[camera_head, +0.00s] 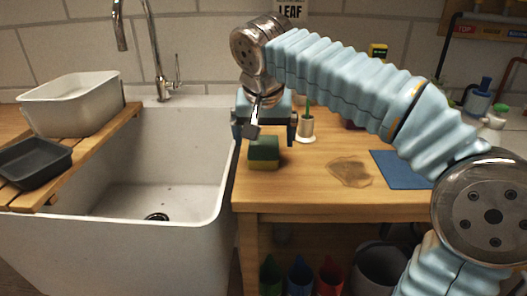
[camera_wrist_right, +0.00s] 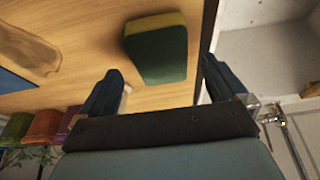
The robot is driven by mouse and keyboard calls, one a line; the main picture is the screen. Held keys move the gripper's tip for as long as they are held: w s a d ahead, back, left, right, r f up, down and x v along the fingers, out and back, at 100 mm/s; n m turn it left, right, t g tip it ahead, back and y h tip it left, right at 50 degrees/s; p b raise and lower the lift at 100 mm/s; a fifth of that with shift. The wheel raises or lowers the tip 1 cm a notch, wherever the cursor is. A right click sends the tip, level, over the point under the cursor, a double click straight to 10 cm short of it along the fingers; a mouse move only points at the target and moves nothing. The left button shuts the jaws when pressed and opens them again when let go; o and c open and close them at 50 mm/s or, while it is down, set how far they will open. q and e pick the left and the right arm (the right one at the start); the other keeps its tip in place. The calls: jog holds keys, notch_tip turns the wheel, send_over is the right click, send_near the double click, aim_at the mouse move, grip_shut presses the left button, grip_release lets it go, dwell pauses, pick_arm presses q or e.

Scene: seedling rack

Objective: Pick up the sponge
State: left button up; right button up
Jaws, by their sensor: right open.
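The sponge (camera_head: 264,151) is a block with a dark green upper layer and a yellow lower layer. It lies on the wooden table (camera_head: 305,188) near its left edge, beside the sink. My right gripper (camera_head: 264,138) is above and behind the sponge in the head view, its fingers pointing down. In the right wrist view, the sponge (camera_wrist_right: 157,48) lies ahead of and between the two open fingers (camera_wrist_right: 162,80), apart from both. The gap between the fingers is empty. My left gripper is not in view.
A white sink (camera_head: 180,150) adjoins the table on the left, with a metal faucet behind. A brown stain (camera_head: 351,172) and a blue mat (camera_head: 402,168) lie right of the sponge. A white tub (camera_head: 72,105) and dark tray (camera_head: 36,162) sit at left.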

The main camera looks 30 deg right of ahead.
aim_at(264, 147)
jog(key=shift+x, duration=1.55)
jog(key=shift+a+f, duration=0.1)
jog(key=shift+f, duration=0.15)
jog(key=shift+c, duration=0.5)
jog(key=c, duration=1)
